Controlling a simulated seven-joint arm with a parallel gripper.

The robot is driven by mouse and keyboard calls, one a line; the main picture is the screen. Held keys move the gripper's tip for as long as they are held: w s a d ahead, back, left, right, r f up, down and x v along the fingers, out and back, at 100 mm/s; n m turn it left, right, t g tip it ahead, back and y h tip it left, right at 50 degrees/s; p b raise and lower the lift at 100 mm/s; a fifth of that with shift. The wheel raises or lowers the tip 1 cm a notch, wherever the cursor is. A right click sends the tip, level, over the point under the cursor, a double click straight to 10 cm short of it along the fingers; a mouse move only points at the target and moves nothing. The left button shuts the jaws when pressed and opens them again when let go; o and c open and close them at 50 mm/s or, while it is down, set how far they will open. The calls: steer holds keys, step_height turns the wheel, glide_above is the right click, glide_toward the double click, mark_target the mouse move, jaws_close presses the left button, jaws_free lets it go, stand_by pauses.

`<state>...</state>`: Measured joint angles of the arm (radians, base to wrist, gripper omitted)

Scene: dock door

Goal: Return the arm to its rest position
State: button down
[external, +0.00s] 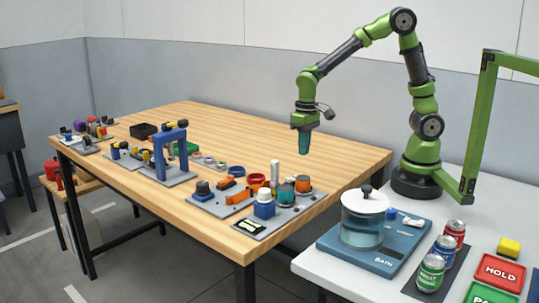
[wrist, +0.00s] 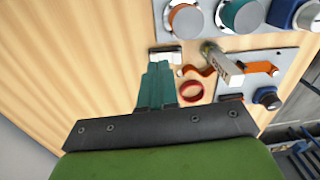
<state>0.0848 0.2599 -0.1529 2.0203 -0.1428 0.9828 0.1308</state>
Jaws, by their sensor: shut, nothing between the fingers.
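My gripper (external: 305,142) hangs from the green and black arm, pointing down above the back right part of the wooden table. Its teal fingers are shut together with nothing between them. In the wrist view the closed fingers (wrist: 157,88) point away from the camera over bare wood. A red ring (wrist: 190,91) and a grey board with orange parts lie beyond and to the right of the fingers in that view. The gripper is apart from everything on the table.
The wooden table (external: 330,165) carries boards with a blue arch (external: 170,150), knobs and jars. Right of it, a white table holds a lidded glass bath (external: 362,225), several cans (external: 431,272) and a red HOLD sign (external: 499,272). A green frame (external: 485,120) stands at the right. Table space under my gripper is bare.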

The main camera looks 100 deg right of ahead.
steer(key=s+a+r+n+t, duration=0.2)
steer(key=s+a+r+t, duration=0.1)
steer(key=s+a+r, duration=0.2)
steer(key=s+a+r+n+t+y, duration=0.1)
steer(key=s+a+r+n+t, duration=0.1)
steer(key=s+a+r, duration=0.3)
step_height(320, 180, up, 5)
steer(key=shift+s+a+f+t+y, duration=0.2)
steer(key=shift+s+t+y, duration=0.1)
steer(key=shift+s+t, duration=0.7)
steer(key=c, duration=1.8)
jaws_free()
steer(key=shift+s, duration=0.1)
steer(key=shift+c, duration=0.2)
